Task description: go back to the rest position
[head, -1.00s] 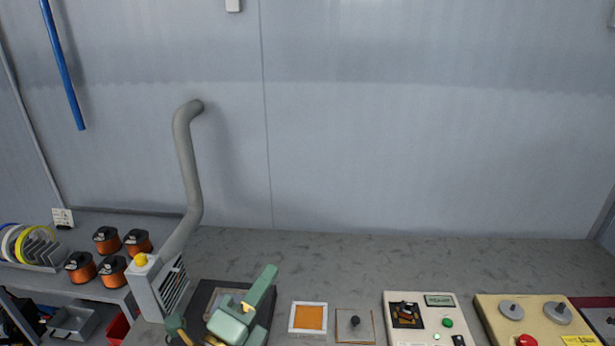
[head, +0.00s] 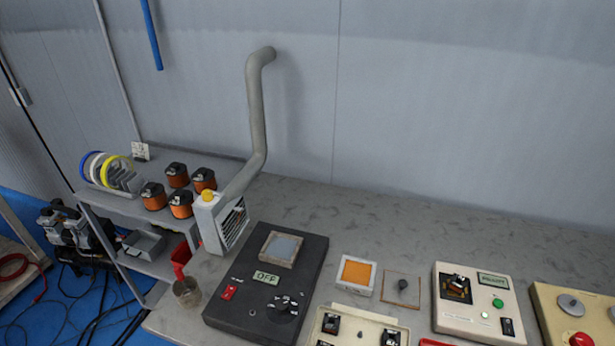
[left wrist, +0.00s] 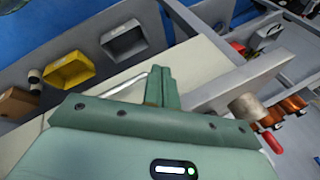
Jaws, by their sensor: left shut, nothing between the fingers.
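My left gripper (left wrist: 162,88) shows in the left wrist view as pale green fingers. They are pressed together with nothing between them. The gripper is out of the head view. My right gripper is in neither view. In the head view, the black hot-plate-like unit (head: 228,306) with an OFF display stands on the grey bench, and no gripper is over it.
A cream control box (head: 450,325) and an orange square pad (head: 356,273) stand on the bench. Orange coils (head: 181,205) sit on the left shelf beside a grey fume duct (head: 257,110). A yellow bin (left wrist: 70,72) and grey bin (left wrist: 125,40) show in the wrist view.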

